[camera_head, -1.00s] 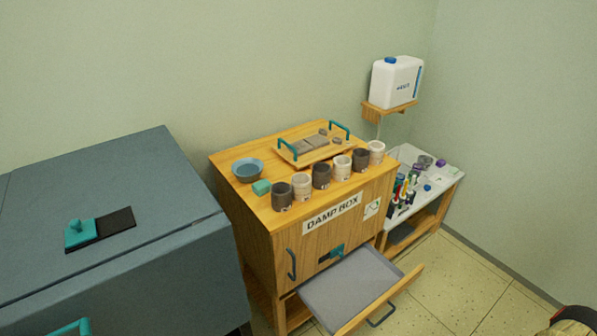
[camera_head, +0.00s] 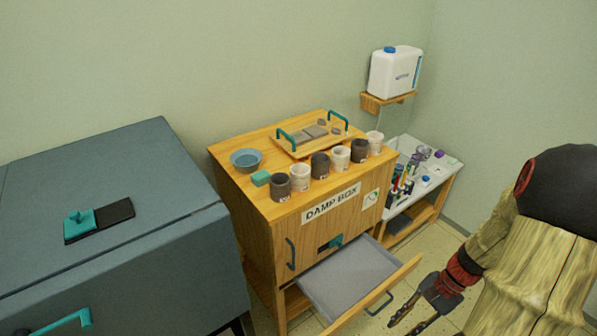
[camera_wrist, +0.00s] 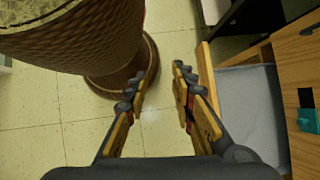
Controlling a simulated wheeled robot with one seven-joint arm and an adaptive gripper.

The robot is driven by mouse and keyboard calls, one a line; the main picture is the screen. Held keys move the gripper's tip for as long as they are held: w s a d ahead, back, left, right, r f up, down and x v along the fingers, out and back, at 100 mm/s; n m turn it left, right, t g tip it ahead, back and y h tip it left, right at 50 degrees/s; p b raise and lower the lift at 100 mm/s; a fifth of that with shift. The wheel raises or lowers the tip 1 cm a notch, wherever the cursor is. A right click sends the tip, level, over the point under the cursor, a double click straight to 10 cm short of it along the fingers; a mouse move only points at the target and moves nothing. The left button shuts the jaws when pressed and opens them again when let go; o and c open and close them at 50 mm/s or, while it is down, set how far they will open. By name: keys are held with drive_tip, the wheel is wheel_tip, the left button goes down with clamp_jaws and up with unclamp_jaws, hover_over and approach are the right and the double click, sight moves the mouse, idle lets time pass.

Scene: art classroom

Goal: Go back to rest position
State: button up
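My gripper (camera_head: 412,312) is at the lower right of the head view, in front of and to the right of the pulled-out drawer (camera_head: 345,278) of the damp box (camera_head: 262,235). In the wrist view, the two fingers of my gripper (camera_wrist: 160,78) stand apart with only floor between them. It is open and empty. The drawer also shows at the right of the wrist view (camera_wrist: 245,105), beside the right finger, and looks empty. No contact between gripper and drawer is visible.
Several cups (camera_head: 320,165), a blue bowl (camera_head: 245,160) and a tray with teal handles (camera_head: 293,149) stand on the damp box. A blue-grey chest (camera_head: 110,265) is at left. A white container (camera_head: 394,72) sits on a wall shelf. Tiled floor (camera_wrist: 70,120) lies below the gripper.

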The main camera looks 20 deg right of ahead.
drive_tip(key=a+r+n+t+h, duration=0.2)
drive_tip(key=a+r+n, duration=0.3)
drive_tip(key=r, duration=0.4)
drive_tip(key=w+a+r+n+t+h, duration=0.1)
drive_tip(key=a+r+n+t+h, duration=0.1)
drive_tip(key=a+r+n, duration=0.3)
drive_tip(key=w+a+r+n+t+h, duration=0.1)
drive_tip(key=a+r+n, duration=0.4)
drive_tip(key=r, duration=0.8)
drive_tip(key=a+t+h, duration=0.1)
drive_tip(key=a, duration=0.2)
drive_tip(key=shift+a+r, duration=0.35)
drive_tip(key=shift+a, duration=0.05)
